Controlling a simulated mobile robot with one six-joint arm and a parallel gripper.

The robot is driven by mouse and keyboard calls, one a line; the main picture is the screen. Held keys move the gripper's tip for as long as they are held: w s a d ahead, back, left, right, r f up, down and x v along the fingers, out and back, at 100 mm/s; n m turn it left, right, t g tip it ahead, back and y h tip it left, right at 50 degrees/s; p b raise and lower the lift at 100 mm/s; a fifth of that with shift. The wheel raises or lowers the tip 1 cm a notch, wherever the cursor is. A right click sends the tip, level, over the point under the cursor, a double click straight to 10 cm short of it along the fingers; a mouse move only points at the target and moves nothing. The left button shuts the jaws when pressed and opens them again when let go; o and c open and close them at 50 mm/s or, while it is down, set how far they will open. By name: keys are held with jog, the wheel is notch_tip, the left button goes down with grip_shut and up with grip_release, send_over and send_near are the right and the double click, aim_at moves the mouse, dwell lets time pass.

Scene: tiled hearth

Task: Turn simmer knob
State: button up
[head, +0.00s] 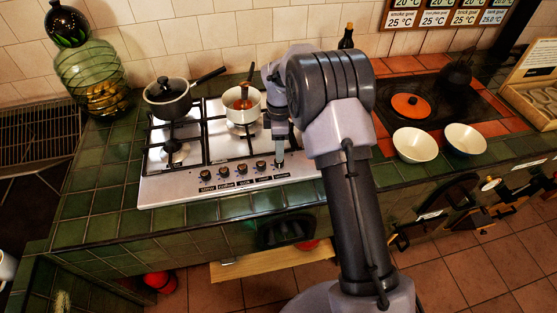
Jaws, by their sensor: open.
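The hob (185,190) is a silver gas cooktop with several dark knobs in a row along its front edge, each with a small label under it. The labels are too small to read with certainty, so I cannot tell which one is the simmer knob. My gripper (280,155) points down at the right end of this row, at or just above the rightmost knob (280,164). It is open. The fingertips and that knob overlap in the picture, and I cannot tell whether they touch.
A lidded dark pot (168,100) and a cream saucepan (242,106) with reddish-brown contents stand on the back burners. Two pale bowls (415,146) sit on the counter to the right. A large glass jar (92,75) stands at the left. The counter's green tiled front edge (150,220) is clear.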

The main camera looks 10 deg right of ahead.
aim_at(279, 163)
notch_tip(279, 163, down, 7)
jog(key=shift+r+b, duration=0.15)
jog(key=shift+b, duration=0.6)
grip_shut()
